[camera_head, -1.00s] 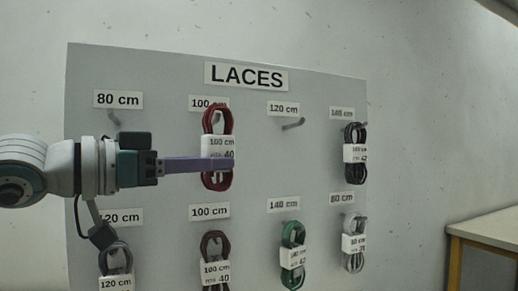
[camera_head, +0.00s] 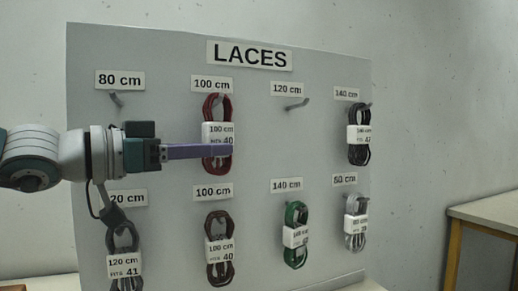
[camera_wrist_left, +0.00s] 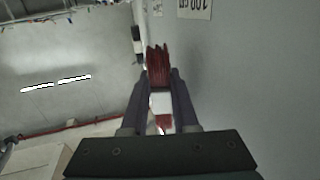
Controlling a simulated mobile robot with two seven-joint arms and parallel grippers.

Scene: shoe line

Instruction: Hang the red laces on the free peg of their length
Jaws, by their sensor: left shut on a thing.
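The red laces (camera_head: 217,107) are a bundle with a white 100 cm band, in front of the grey LACES board (camera_head: 258,180) just below the upper 100 cm label (camera_head: 212,84). My left gripper (camera_head: 228,151) is shut on the red laces at their band. In the left wrist view the red laces (camera_wrist_left: 158,66) stand between its two fingers. The peg under that label is hidden behind the bundle, so I cannot tell whether the laces are on it. My right gripper is not in view.
The upper 80 cm peg (camera_head: 117,100) and upper 120 cm peg (camera_head: 297,104) are bare. Black laces (camera_head: 358,147), brown laces (camera_head: 219,269), green laces (camera_head: 295,216), white laces (camera_head: 356,215) and grey laces (camera_head: 123,240) hang around. A table (camera_head: 490,213) stands at right.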

